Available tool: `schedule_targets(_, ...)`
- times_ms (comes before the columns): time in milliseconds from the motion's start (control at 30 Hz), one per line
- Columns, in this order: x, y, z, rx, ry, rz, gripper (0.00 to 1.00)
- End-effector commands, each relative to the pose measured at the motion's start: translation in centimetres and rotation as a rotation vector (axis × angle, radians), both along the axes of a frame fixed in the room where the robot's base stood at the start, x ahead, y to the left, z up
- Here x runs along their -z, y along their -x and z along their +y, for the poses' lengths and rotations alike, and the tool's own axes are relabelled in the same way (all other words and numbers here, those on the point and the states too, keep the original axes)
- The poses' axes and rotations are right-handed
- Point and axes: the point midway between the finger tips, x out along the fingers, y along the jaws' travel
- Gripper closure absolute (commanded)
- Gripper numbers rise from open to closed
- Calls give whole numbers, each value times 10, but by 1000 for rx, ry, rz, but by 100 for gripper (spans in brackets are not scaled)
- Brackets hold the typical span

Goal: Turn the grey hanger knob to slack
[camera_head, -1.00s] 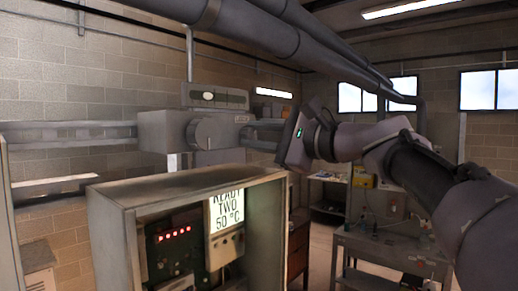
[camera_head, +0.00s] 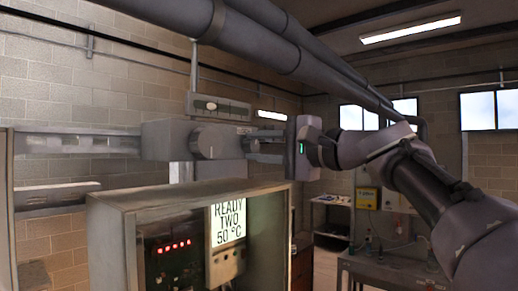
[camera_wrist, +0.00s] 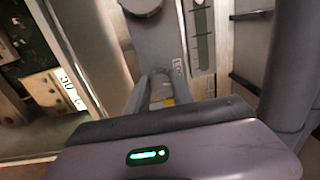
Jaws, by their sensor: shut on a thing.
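The round grey hanger knob (camera_head: 208,141) sits on the front of a grey box (camera_head: 160,140) in the head view. The knob's edge shows at the top of the wrist view (camera_wrist: 142,5). My gripper (camera_head: 249,146) reaches in from the right, level with the knob. Its fingers (camera_wrist: 160,76) are shut on the right end of the grey box, apart from the round knob. What exactly lies between the fingertips is hard to see. A gauge strip (camera_head: 235,107) with a pale marker left of its middle is above the box.
Thick grey pipes (camera_head: 265,35) run overhead, above my arm. A workbench (camera_head: 390,268) is at the lower right. The space between cabinet and bench looks open.

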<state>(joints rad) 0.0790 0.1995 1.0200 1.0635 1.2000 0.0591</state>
Motion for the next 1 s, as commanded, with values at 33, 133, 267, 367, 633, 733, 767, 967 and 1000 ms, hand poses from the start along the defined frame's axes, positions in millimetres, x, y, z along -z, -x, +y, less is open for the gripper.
schedule_targets(33,0,0,0,0,0,-1,100)
schedule_targets(133,0,0,0,0,0,-1,100)
schedule_targets(267,0,0,0,0,0,-1,100)
schedule_targets(367,0,0,0,0,-1,-1,64)
schedule_targets(633,0,0,0,0,-1,-1,50)
schedule_targets(733,0,0,0,0,-1,-1,50)
schedule_targets(767,0,1,-1,0,-1,-1,50)
schedule_targets(967,4,22,-31,6,0,-1,50)
schedule_targets(1000,4,30,-41,7,0,-2,50)
